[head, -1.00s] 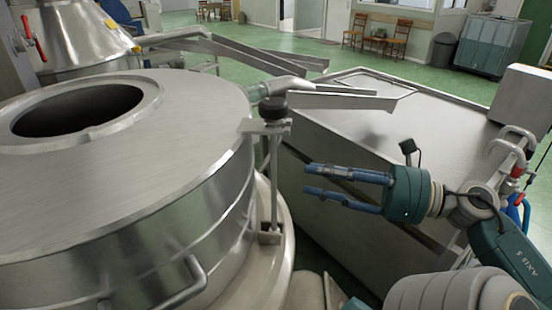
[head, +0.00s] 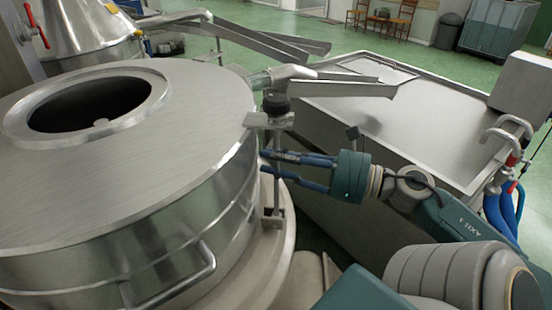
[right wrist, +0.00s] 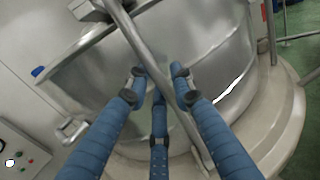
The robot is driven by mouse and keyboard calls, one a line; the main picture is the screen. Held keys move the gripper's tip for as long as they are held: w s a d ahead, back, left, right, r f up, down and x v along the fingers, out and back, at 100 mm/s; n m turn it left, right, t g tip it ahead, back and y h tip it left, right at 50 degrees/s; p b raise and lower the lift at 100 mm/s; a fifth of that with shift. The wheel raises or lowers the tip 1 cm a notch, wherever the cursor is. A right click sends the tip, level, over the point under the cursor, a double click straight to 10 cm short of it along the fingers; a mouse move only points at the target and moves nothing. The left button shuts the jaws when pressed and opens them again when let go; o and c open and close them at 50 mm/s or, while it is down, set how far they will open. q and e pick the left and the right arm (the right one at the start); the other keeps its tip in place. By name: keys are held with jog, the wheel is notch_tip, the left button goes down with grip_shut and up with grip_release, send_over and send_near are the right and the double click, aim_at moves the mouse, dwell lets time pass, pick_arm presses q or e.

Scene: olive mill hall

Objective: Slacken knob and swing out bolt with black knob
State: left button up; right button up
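The swing bolt is an upright steel rod (head: 277,190) with a black knob (head: 276,104) on top. The knob sits on a steel bracket (head: 268,121) at the rim of the round steel vessel lid (head: 190,130). My right gripper (head: 265,163) reaches in from the right at mid-height of the rod, below the knob. Its blue fingers are apart, with their tips at the rod. In the right wrist view the rod (right wrist: 150,62) runs diagonally past the spread fingertips (right wrist: 158,82). I cannot tell whether they touch it. The knob is outside that view. My left gripper is not in view.

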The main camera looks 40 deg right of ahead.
grip_shut()
pick_arm(q)
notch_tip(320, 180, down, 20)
jog(key=b, duration=1.9)
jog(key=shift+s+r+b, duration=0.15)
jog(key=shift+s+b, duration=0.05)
jog(key=shift+b, duration=0.1)
pick_arm(e)
jog(key=s+d+f+m+t+y, duration=0.2)
jog(key=s+d+f+t, duration=0.1)
jog(key=s+d+t, duration=0.3)
jog(key=shift+s+d+f+t, duration=0.3)
jog(key=shift+s+d, duration=0.15)
jog(key=shift+s, duration=0.95)
